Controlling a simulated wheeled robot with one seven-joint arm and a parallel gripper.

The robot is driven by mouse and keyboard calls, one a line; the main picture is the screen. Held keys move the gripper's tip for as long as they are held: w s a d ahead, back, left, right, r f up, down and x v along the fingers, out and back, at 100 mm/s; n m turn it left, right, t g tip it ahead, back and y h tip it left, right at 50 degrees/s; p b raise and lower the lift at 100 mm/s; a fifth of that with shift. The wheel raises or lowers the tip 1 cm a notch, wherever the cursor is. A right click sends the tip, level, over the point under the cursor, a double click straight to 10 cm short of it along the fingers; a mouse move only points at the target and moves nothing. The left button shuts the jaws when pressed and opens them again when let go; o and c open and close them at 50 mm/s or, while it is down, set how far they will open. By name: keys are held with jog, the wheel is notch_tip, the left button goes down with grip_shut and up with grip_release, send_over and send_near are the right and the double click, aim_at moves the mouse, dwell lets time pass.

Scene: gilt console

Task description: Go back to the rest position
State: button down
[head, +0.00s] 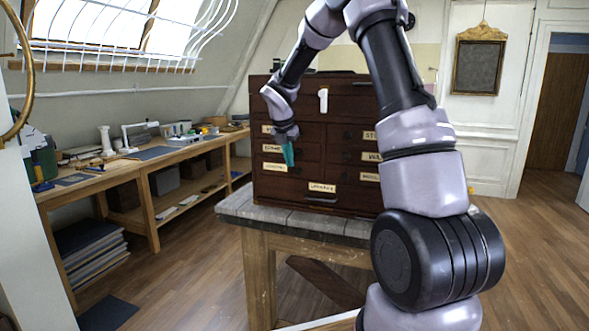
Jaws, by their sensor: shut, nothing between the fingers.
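My gripper (289,155) shows in the head view with teal fingers pointing down. It is shut and empty, in front of the left drawers of a dark wooden drawer cabinet (312,157). I cannot tell whether the fingertips touch the drawer front. My arm arches over from the right and covers part of the cabinet's right side. The visible drawers look closed and carry pale labels.
The cabinet stands on a grey-topped wooden table (232,207). A long workbench (110,178) with tools and boxes runs along the left wall. A framed panel (478,66) hangs at the back right. Wooden floor (535,255) is clear at right.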

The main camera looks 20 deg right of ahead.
jog(key=s+r+m, duration=0.6)
jog(key=s+r, duration=0.3)
jog(key=r, duration=0.2)
jog(key=s+r+m+t+y, duration=0.2)
jog(key=s+m, duration=1.1)
jog(key=s+a+r+m+t+y, duration=0.1)
jog(key=s+r+m+y, duration=0.1)
jog(key=s+m, duration=1.1)
jog(key=shift+s+r+t+y, duration=0.3)
jog(key=shift+s+r+t, duration=0.1)
jog(key=shift+r, duration=0.45)
